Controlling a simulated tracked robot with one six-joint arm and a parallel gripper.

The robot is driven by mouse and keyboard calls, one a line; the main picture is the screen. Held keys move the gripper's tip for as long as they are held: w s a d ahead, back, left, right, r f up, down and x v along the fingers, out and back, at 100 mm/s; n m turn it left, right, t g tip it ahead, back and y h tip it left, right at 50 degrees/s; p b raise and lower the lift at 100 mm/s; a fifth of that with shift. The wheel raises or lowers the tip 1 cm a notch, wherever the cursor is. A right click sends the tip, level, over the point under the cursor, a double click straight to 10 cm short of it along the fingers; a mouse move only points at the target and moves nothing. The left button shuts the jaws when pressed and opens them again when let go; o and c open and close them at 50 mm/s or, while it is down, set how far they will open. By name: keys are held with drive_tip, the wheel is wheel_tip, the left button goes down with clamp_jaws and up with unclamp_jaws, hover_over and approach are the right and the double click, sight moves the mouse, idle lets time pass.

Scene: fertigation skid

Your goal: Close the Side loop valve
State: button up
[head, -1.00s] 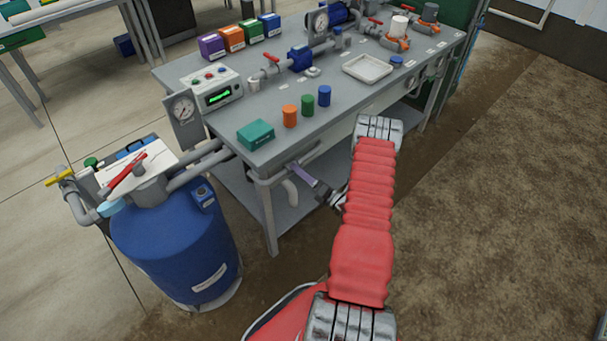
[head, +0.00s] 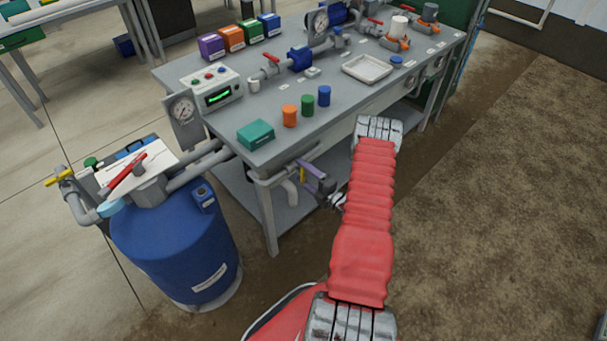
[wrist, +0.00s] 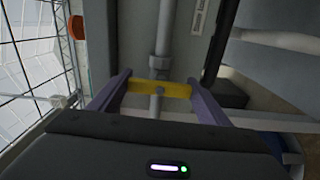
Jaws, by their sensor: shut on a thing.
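A yellow valve handle (wrist: 160,89) shows in the wrist view, lying across a grey vertical pipe (wrist: 163,35). The purple fingers of my gripper (wrist: 159,80) are at its two ends, and the gripper is shut on it. In the head view my gripper (head: 315,181) is at the front left edge of the bench, below the top. A small part of the yellow handle (head: 302,174) shows beside it there. I cannot read a label naming this valve.
The grey bench (head: 215,77) carries several coloured boxes, caps, a tray (head: 367,68) and red-handled valves.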

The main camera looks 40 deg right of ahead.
drive_tip(key=shift+s+d+f, duration=0.1)
drive_tip(key=shift+d+f, duration=0.05)
drive_tip(key=o, duration=1.1)
drive_tip(key=shift+c, duration=0.2)
drive_tip(key=s, duration=1.3)
drive_tip(key=shift+s, duration=0.35)
